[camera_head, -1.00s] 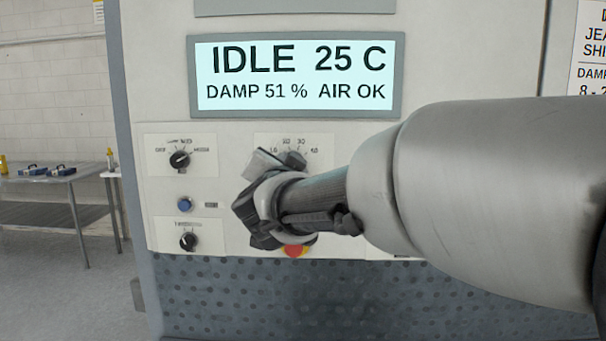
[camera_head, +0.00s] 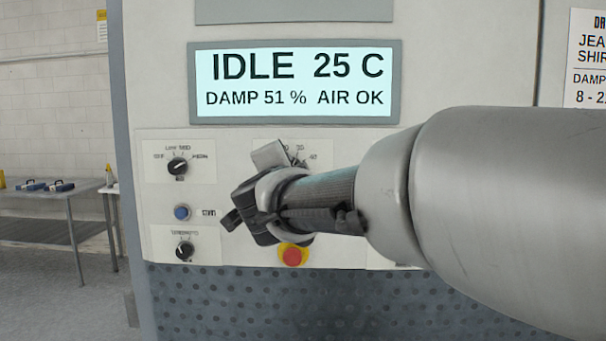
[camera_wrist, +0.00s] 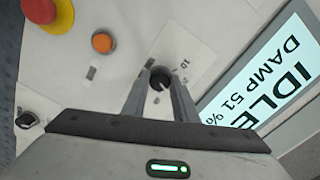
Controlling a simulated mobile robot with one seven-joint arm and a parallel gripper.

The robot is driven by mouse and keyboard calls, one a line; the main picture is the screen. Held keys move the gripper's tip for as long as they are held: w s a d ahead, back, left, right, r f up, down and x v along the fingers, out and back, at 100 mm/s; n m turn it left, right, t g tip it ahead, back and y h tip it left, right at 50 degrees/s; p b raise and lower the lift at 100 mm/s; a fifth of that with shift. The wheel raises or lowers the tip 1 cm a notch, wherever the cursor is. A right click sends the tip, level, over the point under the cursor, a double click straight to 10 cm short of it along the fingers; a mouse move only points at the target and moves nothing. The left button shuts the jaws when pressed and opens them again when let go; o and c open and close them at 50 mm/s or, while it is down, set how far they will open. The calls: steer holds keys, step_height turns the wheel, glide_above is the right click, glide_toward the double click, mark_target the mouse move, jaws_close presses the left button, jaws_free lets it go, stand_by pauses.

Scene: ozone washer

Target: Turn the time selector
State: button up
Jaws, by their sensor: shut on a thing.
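The time selector is a small black knob with a white mark, seen in the wrist view (camera_wrist: 160,79) on a pale label plate with printed numbers. My gripper (camera_wrist: 159,72) has its two grey fingers on either side of the knob, closed on it. In the head view my gripper (camera_head: 268,205) is against the panel and hides nearly all of the knob. Only the upper numbers of its scale, such as 20 and 40, show above the gripper there. I cannot read which number the mark points to.
A red emergency button (camera_head: 292,256) on yellow sits just below my gripper. Two other black knobs, upper (camera_head: 178,167) and lower (camera_head: 185,250), and a blue button (camera_head: 182,212) are to the left. The display (camera_head: 294,82) above reads IDLE 25 C. An orange button (camera_wrist: 103,43) shows in the wrist view.

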steer(key=shift+f, duration=0.1)
steer(key=o, duration=1.1)
steer(key=shift+c, duration=0.2)
